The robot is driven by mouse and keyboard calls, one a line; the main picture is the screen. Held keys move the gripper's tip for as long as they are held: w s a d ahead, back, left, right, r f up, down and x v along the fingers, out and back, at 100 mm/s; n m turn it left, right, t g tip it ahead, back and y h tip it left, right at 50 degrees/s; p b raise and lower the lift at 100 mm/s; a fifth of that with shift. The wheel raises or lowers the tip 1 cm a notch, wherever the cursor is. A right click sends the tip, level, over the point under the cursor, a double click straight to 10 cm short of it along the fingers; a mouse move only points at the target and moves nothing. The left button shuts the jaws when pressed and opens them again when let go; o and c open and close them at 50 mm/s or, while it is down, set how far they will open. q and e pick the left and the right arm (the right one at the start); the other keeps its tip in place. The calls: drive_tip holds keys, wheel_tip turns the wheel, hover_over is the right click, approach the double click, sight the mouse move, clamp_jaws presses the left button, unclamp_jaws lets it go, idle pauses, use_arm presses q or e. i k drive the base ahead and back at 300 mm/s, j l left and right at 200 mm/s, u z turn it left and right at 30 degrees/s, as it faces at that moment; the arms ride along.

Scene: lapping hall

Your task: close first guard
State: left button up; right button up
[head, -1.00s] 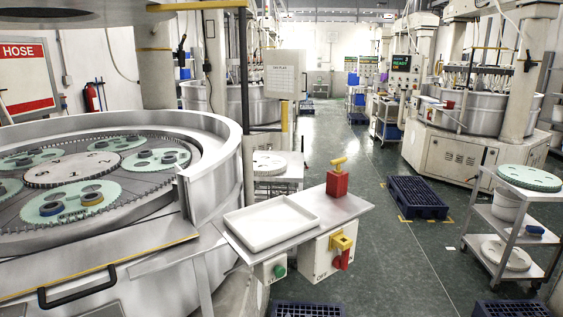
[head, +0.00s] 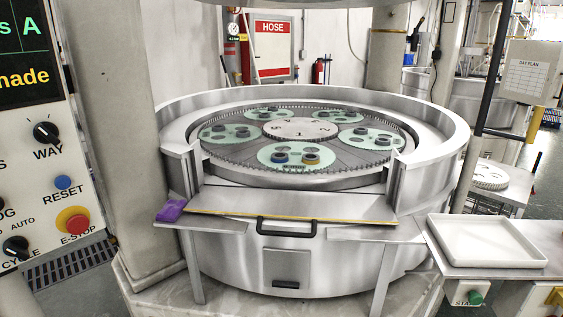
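A big round steel lapping machine (head: 225,252) stands in the middle of the head view. Its raised rim has a gap at the front. In front of that gap a flat steel guard panel (head: 350,204) lies folded down, with a yellow strip along its near edge. A black bar handle (head: 286,232) sits at the middle of that edge. Through the gap I see the toothed plate with several green carriers (head: 290,155) and a pale centre disc (head: 300,130). Neither of my grippers is in view.
A purple cloth (head: 172,211) lies on a small shelf left of the panel. A control panel with a red E-stop (head: 73,222) is at the far left, beside a column (head: 110,130). A white tray (head: 487,241) rests on the side table at right.

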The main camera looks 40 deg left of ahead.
sight(314, 206)
drive_tip(key=u, duration=1.45)
